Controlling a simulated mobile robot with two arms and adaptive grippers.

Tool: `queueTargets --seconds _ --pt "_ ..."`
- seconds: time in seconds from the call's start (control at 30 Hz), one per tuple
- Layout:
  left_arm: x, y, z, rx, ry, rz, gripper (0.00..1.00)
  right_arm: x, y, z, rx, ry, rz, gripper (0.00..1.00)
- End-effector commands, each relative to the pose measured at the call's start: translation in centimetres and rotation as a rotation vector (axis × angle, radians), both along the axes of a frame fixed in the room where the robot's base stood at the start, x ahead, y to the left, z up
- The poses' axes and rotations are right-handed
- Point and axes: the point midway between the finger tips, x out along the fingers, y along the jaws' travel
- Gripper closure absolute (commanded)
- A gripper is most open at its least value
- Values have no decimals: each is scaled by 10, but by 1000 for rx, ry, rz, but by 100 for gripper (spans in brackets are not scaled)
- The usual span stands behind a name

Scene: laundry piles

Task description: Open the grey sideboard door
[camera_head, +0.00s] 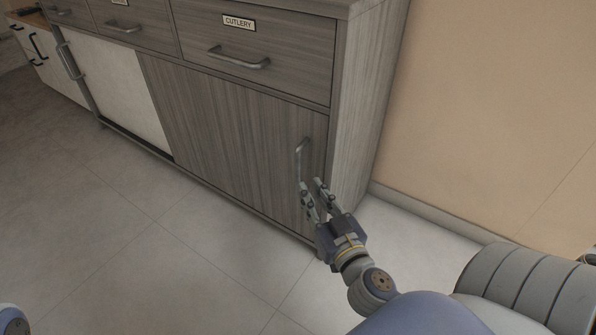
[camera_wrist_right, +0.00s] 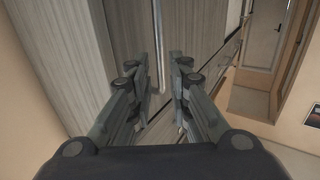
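The grey sideboard door (camera_head: 225,135) is a wood-grain panel at the right end of the sideboard, and it looks closed. Its upright metal bar handle (camera_head: 301,160) sits near the door's right edge. My right gripper (camera_head: 311,186) is at the handle's lower end. In the right wrist view, the gripper (camera_wrist_right: 163,85) is open, with a gap between its fingers. The handle (camera_wrist_right: 158,45) shows as a thin bar just ahead, in line with that gap. I cannot tell whether a finger touches it. My left gripper is out of view.
Above the door is a drawer labelled CUTLERY (camera_head: 250,50) with its own bar handle (camera_head: 239,59). A pale panel (camera_head: 115,88) is left of the grey door. The tiled floor (camera_head: 150,240) in front is clear. A beige wall (camera_head: 490,110) stands to the right.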

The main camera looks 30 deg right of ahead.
Motion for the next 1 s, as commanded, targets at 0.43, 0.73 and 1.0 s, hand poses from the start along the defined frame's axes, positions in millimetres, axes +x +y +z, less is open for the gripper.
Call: queueTargets --seconds 0.43,0.73,1.0 --pt "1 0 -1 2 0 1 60 69 -13 0 -2 -1 2 82" --pt "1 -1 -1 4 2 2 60 85 -17 -1 -1 2 1 82" --pt "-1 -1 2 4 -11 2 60 85 -17 -1 0 2 0 89"
